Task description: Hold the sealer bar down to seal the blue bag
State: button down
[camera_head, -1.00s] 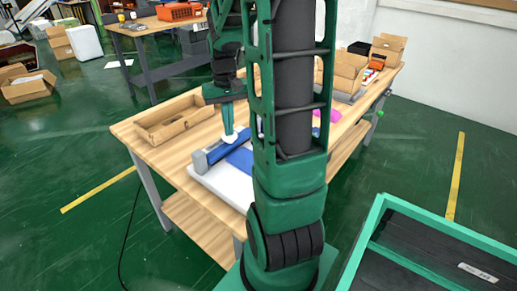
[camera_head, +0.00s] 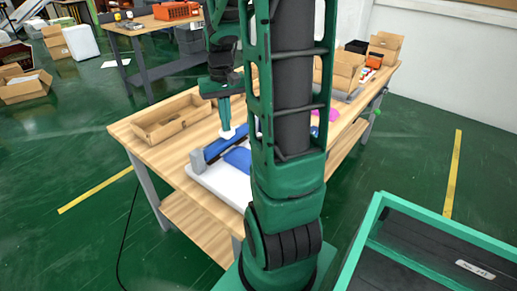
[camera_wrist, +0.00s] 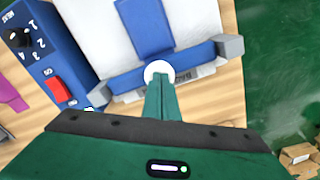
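The sealer has a white bed (camera_head: 222,183) and a long blue sealer bar (camera_head: 222,147); the bar also shows in the wrist view (camera_wrist: 195,56). The blue bag (camera_head: 238,159) lies flat on the bed, its end at the bar in the wrist view (camera_wrist: 149,25). My gripper (camera_head: 226,124) points down over the middle of the bar. Its green fingers (camera_wrist: 162,90) are together, with a round white knob (camera_wrist: 158,71) at their tips. Whether they grip or only touch the knob is unclear. The bar looks slightly raised in the head view.
The sealer's blue control panel (camera_wrist: 45,55) carries dials and a red switch (camera_wrist: 57,90). An open cardboard box (camera_head: 170,118) lies behind it on the wooden table. More boxes (camera_head: 384,48) stand at the far right end. A green-framed cart (camera_head: 440,235) is at lower right.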

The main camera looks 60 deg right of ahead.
notch_tip(320, 180, up, 8)
jog(key=shift+f, duration=0.25)
dwell(0.6)
jog(key=shift+f, duration=0.1)
dwell(0.5)
